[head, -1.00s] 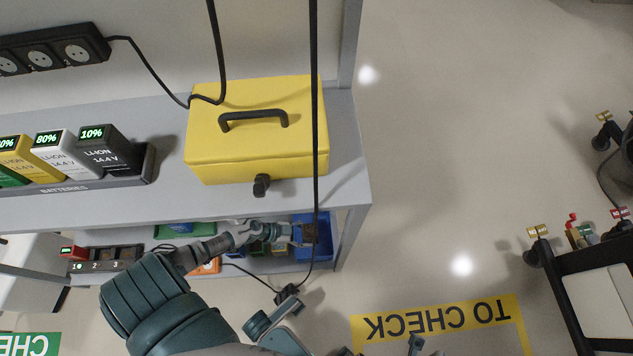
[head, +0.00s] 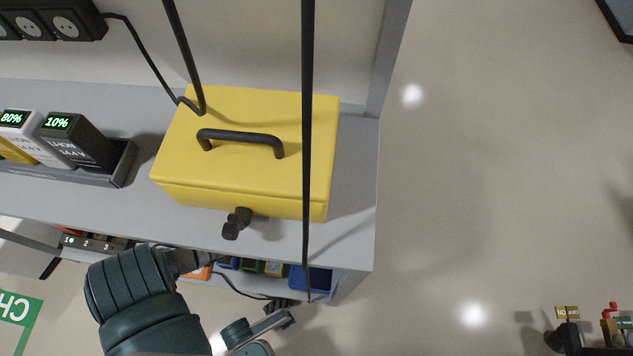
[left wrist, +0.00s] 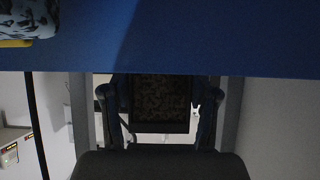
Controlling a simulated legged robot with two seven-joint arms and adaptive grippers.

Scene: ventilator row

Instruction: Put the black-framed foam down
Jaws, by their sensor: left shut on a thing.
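The black-framed foam (left wrist: 160,103) shows in the left wrist view as a dark frame around a brown, speckled middle. My left gripper (left wrist: 160,112) is shut on it, one finger at each side. A broad blue surface (left wrist: 190,35) fills the top of that view, close to the foam's upper edge; I cannot tell whether they touch. In the head view my left arm reaches under the bench top, which hides the gripper and foam. A blue bin (head: 309,279) stands on the lower shelf there. A part of what may be my right gripper (head: 262,325) shows at the bottom.
Dark hanging cables (head: 307,130) cross the front. Several small items stand on the lower shelf left of the blue bin. The floor (head: 490,180) at right is open.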

